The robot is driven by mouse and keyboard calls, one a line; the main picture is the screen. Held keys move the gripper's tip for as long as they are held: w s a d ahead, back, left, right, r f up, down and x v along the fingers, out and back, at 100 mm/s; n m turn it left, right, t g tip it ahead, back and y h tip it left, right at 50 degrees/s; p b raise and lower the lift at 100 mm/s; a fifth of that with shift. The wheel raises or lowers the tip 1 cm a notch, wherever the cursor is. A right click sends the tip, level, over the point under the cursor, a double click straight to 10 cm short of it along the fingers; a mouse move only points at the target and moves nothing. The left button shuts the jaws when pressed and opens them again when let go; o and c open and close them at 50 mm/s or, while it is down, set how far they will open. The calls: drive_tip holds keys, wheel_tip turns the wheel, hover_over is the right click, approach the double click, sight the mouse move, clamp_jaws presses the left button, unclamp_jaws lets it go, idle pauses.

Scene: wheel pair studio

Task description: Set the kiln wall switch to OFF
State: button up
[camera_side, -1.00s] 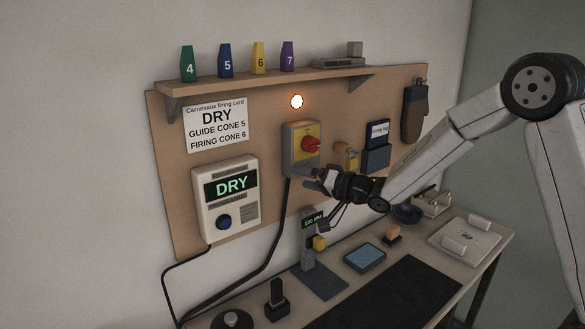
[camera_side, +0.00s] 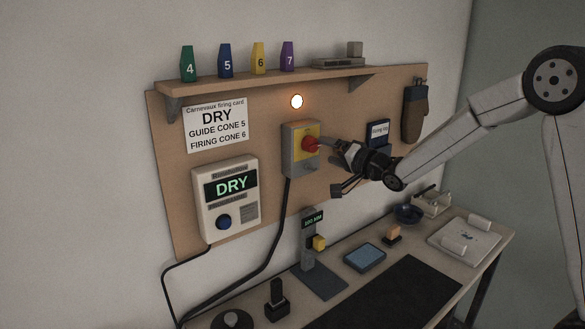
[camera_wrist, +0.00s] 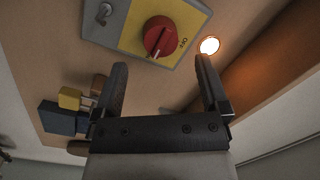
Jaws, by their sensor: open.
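The kiln wall switch (camera_side: 301,151) is a grey box with a yellow plate and a red rotary knob (camera_side: 310,144), mounted on the wooden wall board. In the wrist view the red knob (camera_wrist: 159,37) carries a pale pointer mark, with partly readable lettering beside it on the yellow plate. My gripper (camera_side: 328,160) is just right of the switch in the side view, with its fingers toward the knob. In the wrist view my gripper (camera_wrist: 161,72) has its fingers apart with nothing between them, and the knob lies beyond the tips. I cannot tell whether a finger touches it.
A lit round lamp (camera_side: 297,101) is above the switch. A control box (camera_side: 226,199) reading DRY hangs left. A shelf (camera_side: 260,85) with numbered cones juts out above. A yellow padlock (camera_wrist: 69,98) shows in the wrist view. The workbench below holds several tools.

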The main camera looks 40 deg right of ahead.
sight(316, 147)
drive_tip(key=shift+w+a, duration=0.15)
drive_tip(key=shift+w, duration=1.1)
drive_tip(key=shift+w+a, duration=0.15)
drive_tip(key=shift+w, duration=1.05)
clamp_jaws()
